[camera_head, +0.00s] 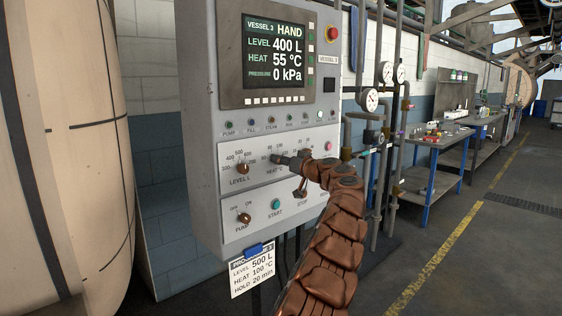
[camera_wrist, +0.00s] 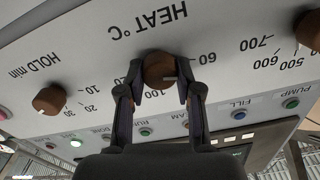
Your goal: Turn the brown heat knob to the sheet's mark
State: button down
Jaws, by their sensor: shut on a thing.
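The brown heat knob (camera_wrist: 160,69) sits under the HEAT °C label in the wrist view, where the panel appears roughly upside down. My gripper (camera_wrist: 162,80) is shut on it, one finger on each side. The sheet (camera_head: 252,272) hangs under the panel and reads LEVEL 500 L, HEAT 100 °C, HOLD 20 min. The screen (camera_head: 274,52) reads HAND, 400 L, 55 °C, 0 kPa.
The level knob (camera_head: 242,168) and pump knob (camera_head: 244,218) are left of my gripper. The hold knob (camera_wrist: 49,99) shows in the wrist view. A red button (camera_head: 332,34) is at the panel's top right. Pipes with gauges (camera_head: 371,100) stand close right of my arm.

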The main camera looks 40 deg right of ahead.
jog(key=shift+m, duration=0.3)
jog(key=shift+d+f+m+p, duration=0.15)
jog(key=shift+m+p, duration=2.25)
jog(key=shift+m, duration=2.3)
jog(key=shift+f+m+p, duration=0.1)
jog(key=shift+m+p, duration=2.25)
jog(key=shift+m, duration=2.35)
jog(key=c, duration=0.8)
grip_release()
jog(key=shift+o, duration=0.2)
jog(key=shift+s, duration=0.1)
